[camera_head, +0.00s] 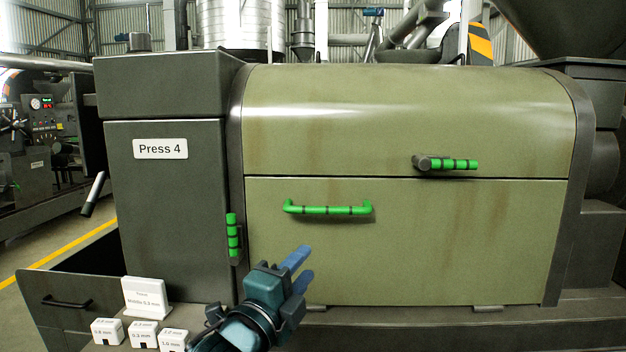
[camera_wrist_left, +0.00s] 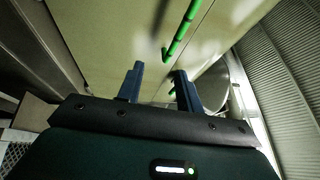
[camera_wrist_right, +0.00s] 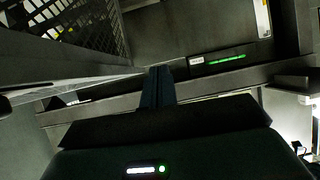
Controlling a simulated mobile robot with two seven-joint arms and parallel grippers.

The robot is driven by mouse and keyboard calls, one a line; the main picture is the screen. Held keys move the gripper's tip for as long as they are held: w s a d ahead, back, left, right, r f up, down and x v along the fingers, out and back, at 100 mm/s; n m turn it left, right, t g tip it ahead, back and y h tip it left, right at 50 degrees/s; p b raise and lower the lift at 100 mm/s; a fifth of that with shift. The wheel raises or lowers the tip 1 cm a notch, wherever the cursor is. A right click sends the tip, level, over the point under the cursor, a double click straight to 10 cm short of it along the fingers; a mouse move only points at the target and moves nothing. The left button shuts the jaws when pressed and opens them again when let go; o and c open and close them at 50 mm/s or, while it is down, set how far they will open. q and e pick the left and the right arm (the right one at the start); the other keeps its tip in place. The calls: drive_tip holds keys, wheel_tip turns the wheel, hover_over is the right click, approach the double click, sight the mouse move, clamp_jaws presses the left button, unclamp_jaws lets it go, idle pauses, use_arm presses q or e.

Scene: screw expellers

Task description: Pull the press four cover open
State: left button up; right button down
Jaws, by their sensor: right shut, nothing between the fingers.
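The press labelled Press 4 (camera_head: 160,149) has an olive-green cover (camera_head: 410,115) with a curved upper part and a flat lower panel (camera_head: 450,245). A seam parts the two, and they look closed. A horizontal green bar handle (camera_head: 328,209) sits on the lower panel; a green bar also shows ahead in the left wrist view (camera_wrist_left: 180,30). My left gripper (camera_head: 303,266) is open and empty, below the bar handle and apart from it; its two fingers also show apart in the left wrist view (camera_wrist_left: 157,84). My right gripper (camera_wrist_right: 157,85) is shut and empty, outside the head view.
A green-gripped lever (camera_head: 455,164) sits at the seam, and an upright green handle (camera_head: 232,235) is left of the panel. Several white labelled blocks (camera_head: 145,297) stand at lower left beside an open drawer (camera_head: 68,302). A ledge (camera_head: 450,318) runs below the panel.

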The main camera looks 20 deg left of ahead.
sight(325, 212)
use_arm(q)
drive_tip(key=shift+y, duration=0.4)
drive_tip(key=w+r+p, duration=0.1)
drive_tip(key=w+r, duration=0.1)
drive_tip(key=w, duration=0.2)
drive_tip(key=w+r+p, duration=0.1)
drive_tip(key=w, duration=0.4)
drive_tip(key=w+r, duration=0.2)
drive_tip(key=w, duration=0.3)
drive_tip(key=shift+r+p, duration=0.3)
drive_tip(key=shift+p, duration=0.1)
drive_tip(key=shift+s, duration=0.1)
drive_tip(key=shift+c, duration=0.6)
clamp_jaws()
